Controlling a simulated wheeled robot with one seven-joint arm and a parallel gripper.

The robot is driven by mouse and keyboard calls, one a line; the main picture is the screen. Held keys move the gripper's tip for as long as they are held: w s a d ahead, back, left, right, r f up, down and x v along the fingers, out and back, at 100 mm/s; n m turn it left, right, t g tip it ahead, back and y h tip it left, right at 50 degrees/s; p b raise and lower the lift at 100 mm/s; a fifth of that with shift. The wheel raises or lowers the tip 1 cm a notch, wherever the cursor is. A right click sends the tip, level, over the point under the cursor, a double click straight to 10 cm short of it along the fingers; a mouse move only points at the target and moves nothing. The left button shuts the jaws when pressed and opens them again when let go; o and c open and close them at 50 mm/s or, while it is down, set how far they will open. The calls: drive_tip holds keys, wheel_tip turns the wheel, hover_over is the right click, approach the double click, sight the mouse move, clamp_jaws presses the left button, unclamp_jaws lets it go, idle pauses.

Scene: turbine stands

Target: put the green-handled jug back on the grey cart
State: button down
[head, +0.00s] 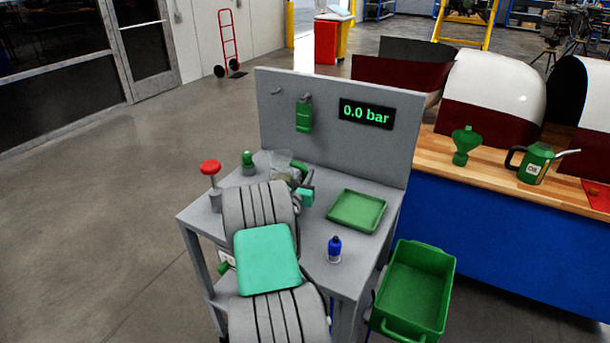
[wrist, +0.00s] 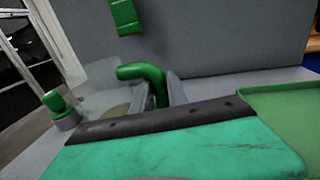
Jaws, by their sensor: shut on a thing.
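The clear jug (head: 281,161) with a green handle is at the back of the grey cart (head: 315,262), near its upright panel. In the wrist view the jug (wrist: 98,88) shows to the left of its green handle (wrist: 140,71), with something yellowish low in it. My gripper (head: 302,180) is shut on the handle; its grey fingers (wrist: 160,88) stand on either side of it. The jug is over the cart top and looks roughly upright. I cannot tell whether its base touches the surface. My arm hides part of the cart top.
On the cart are a red-topped plunger (head: 210,168), a green knob (head: 248,163), a green tray (head: 357,210) and a blue bottle (head: 335,250). A green bin (head: 414,285) is at its right side. A wooden-topped bench (head: 480,187) holds a green oil can (head: 535,164) and funnel (head: 466,145).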

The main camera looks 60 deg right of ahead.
drive_tip(key=c, duration=1.1)
unclamp_jaws()
drive_tip(key=shift+o, duration=0.2)
drive_tip(key=shift+v, duration=3.55)
